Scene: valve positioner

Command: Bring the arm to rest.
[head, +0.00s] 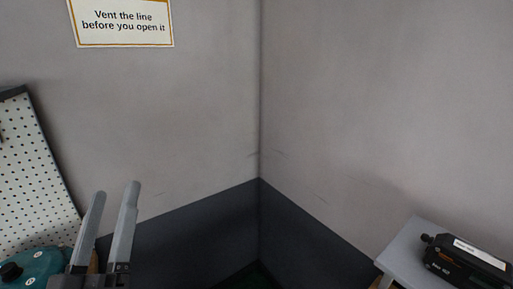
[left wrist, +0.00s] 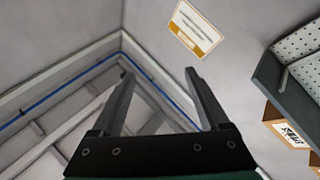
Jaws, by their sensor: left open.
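My left gripper (head: 115,192) points upward at the lower left of the head view, with its two grey fingers apart and nothing between them. In the left wrist view the fingers of the left gripper (left wrist: 158,72) are also spread and empty, with wall and ceiling behind them. My right gripper is in neither view.
A white pegboard (head: 35,180) stands at the left, close to my left gripper. A black device (head: 465,262) sits on a grey tabletop (head: 410,250) at the lower right. A sign (head: 122,22) hangs on the wall. A cardboard box (left wrist: 290,133) shows in the left wrist view.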

